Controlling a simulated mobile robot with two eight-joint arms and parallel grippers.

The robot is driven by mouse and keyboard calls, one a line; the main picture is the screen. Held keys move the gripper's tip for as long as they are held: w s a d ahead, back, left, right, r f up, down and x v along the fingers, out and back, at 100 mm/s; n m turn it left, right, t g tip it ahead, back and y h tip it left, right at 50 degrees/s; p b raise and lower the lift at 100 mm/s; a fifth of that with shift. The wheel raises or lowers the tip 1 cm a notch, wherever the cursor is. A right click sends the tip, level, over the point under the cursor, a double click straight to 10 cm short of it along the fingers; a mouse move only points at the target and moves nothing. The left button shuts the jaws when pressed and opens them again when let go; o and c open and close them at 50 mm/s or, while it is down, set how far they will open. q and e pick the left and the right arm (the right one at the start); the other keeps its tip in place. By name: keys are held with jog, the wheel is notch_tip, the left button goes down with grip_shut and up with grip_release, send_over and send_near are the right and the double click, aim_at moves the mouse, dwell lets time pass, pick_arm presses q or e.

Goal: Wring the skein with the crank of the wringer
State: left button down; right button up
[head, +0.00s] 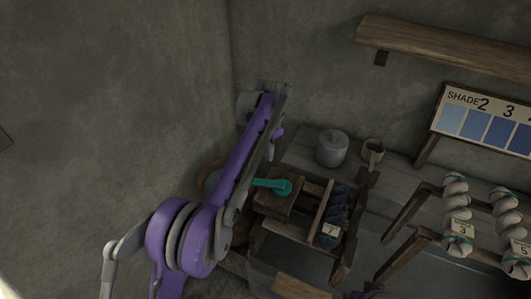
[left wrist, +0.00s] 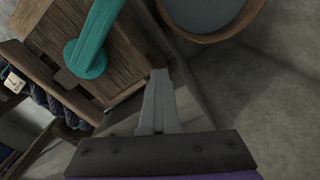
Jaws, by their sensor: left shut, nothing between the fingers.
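The wringer is a wooden frame with a block (head: 292,207) on the bench, and its teal crank (head: 272,186) sticks out on the left. In the left wrist view the crank (left wrist: 86,58) sits on the wooden block (left wrist: 130,55). A dark blue skein (head: 339,207) with a tag lies on the frame's right side; it also shows in the left wrist view (left wrist: 38,92). My left gripper (left wrist: 158,76) is shut and empty, its fingertips beside the block and apart from the crank. In the head view my arm hides part of the area left of the crank. My right gripper is not in view.
A round bowl (left wrist: 262,8) with a brown rim stands close beyond my left fingertips. Pale skeins (head: 457,222) hang on a rack at right. A shade board (head: 487,118) and shelf (head: 450,45) are behind.

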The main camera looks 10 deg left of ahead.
pick_arm(q)
jog(key=w+d+p, duration=0.1)
jog(key=d+p, duration=0.2)
jog(key=d, duration=0.3)
jog(key=shift+w, duration=0.2)
dwell(0.4)
